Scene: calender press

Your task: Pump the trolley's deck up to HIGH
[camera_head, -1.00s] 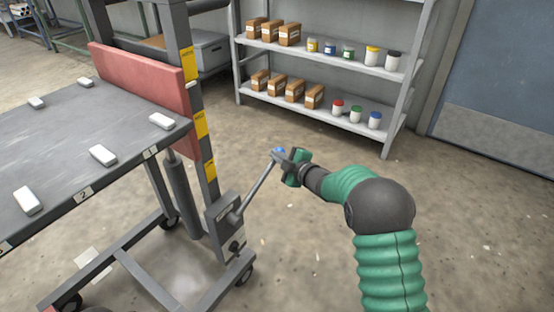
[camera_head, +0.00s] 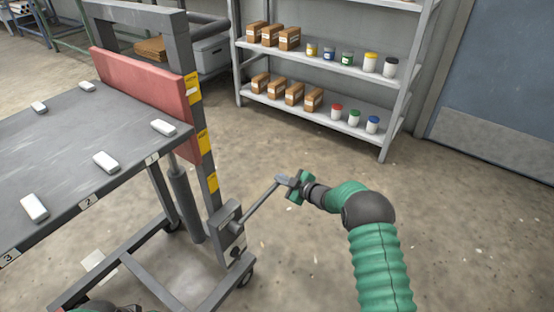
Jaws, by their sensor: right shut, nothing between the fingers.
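The trolley has a grey deck (camera_head: 60,140) with a red upright plate (camera_head: 145,83) at its back. The deck's near right corner is beside the middle yellow label (camera_head: 203,141) on the mast; the other labels are above (camera_head: 193,89) and below (camera_head: 212,183), their words too small to read. The pump lever (camera_head: 262,202) slants up to the right from the pump box (camera_head: 229,232) at the mast's foot. My right gripper (camera_head: 286,182) is shut at the lever's free end, apparently touching it, with nothing between its fingers. The lever's tip is hidden.
Several white blocks (camera_head: 163,127) lie on the deck. A shelf rack (camera_head: 318,62) with boxes and jars stands against the back wall, left of a blue door (camera_head: 505,85). The floor (camera_head: 310,260) around the lever is clear.

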